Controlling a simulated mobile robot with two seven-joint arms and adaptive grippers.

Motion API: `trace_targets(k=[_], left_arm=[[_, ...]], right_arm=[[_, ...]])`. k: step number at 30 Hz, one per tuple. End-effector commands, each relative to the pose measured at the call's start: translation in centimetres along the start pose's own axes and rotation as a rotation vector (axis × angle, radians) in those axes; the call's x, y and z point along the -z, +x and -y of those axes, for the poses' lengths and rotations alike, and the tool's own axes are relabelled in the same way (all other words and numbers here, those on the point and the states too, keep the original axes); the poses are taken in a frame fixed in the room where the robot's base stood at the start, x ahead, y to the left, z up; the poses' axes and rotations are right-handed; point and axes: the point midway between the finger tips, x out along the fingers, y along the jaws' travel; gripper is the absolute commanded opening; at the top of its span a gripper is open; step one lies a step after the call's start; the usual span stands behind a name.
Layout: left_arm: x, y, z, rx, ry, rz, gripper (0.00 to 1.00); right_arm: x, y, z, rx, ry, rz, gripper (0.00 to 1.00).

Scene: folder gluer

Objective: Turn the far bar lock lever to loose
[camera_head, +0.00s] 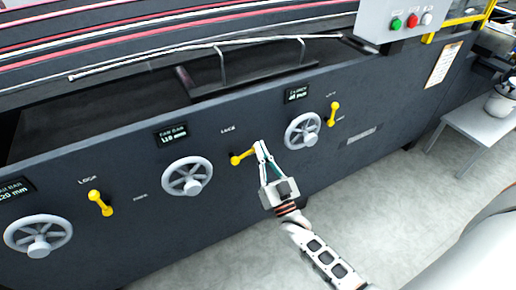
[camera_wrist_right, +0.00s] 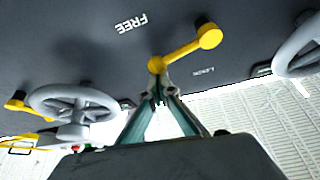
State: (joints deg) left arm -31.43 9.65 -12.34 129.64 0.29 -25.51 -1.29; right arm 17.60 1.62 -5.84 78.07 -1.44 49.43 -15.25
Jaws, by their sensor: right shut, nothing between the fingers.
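The far bar lock lever (camera_head: 243,156) is yellow, on the dark panel right of the middle handwheel. Its hub is at the lower left and its arm points up and right, between the LOCK mark above and the FREE mark. The lever (camera_wrist_right: 185,52) also shows in the right wrist view, with the FREE mark (camera_wrist_right: 130,22) at its left. My right gripper (camera_head: 259,146) is shut and empty, its fingertips at the lever's free end; I cannot tell if they touch. The fingertips (camera_wrist_right: 160,98) are just below that end in the right wrist view. My left gripper is not in view.
The FAR BAR display (camera_head: 171,135) reads 118 mm above the middle handwheel (camera_head: 187,176). Another handwheel (camera_head: 303,131) and yellow lever (camera_head: 334,114) stand to the right. The floor in front is clear.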

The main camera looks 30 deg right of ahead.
Motion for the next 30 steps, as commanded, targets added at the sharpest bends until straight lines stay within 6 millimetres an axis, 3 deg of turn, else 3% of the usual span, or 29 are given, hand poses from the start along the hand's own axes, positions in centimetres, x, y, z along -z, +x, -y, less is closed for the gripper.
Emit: trace_targets(k=[23,30], left_arm=[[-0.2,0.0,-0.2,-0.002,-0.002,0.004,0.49],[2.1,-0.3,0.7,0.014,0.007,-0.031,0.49]], right_arm=[[-0.4,-0.1,-0.2,-0.030,0.058,0.000,0.00],[2.0,1.9,-0.2,-0.027,0.059,-0.012,0.00]])
